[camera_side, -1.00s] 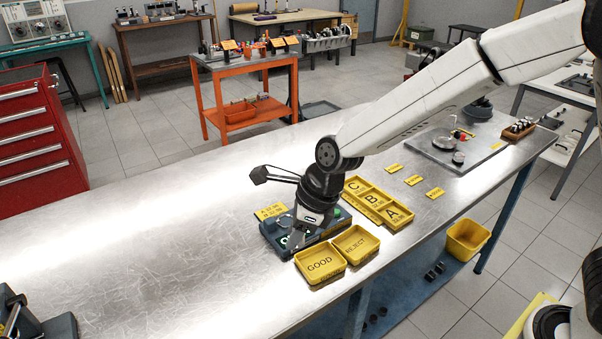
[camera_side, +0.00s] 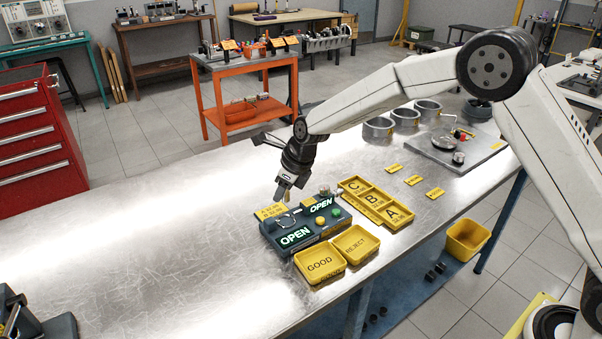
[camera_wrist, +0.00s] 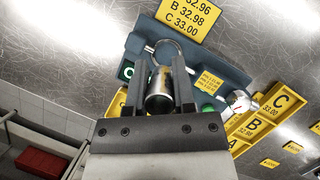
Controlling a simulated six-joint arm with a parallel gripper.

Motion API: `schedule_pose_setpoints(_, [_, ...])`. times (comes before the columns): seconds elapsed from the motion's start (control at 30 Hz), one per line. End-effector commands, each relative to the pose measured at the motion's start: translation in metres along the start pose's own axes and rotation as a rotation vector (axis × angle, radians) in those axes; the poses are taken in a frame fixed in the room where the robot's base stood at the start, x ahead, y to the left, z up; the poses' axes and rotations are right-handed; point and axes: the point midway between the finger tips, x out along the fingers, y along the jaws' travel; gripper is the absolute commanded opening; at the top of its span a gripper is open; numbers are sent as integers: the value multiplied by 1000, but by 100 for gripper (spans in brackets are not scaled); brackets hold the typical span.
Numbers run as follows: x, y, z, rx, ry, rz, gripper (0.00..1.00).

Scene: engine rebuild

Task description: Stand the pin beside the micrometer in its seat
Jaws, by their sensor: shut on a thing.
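My gripper (camera_side: 283,188) is shut on a short silvery metal pin and hangs above the back left of the micrometer station. In the wrist view, the pin (camera_wrist: 158,92) stands out between the two fingers (camera_wrist: 160,76), its round end towards the camera. The micrometer (camera_side: 285,221) lies on a dark teal base (camera_side: 310,239) with two lit OPEN signs. Its curved frame (camera_wrist: 178,45) and silver thimble (camera_wrist: 238,100) show beyond the fingers in the wrist view. The pin is clear of the base in the side view. I cannot make out the seat.
Yellow trays GOOD (camera_side: 320,264) and REJECT (camera_side: 355,244) stand in front of the base. A yellow A, B, C tray (camera_side: 376,203) is to its right. A yellow size card (camera_side: 270,211) lies behind it.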

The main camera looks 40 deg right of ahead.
Motion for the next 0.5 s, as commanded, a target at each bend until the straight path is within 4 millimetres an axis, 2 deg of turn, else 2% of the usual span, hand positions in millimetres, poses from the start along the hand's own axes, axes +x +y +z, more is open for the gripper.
schedule_pose_setpoints(0.5, [6, -4, -1, 7, 1, -3, 0])
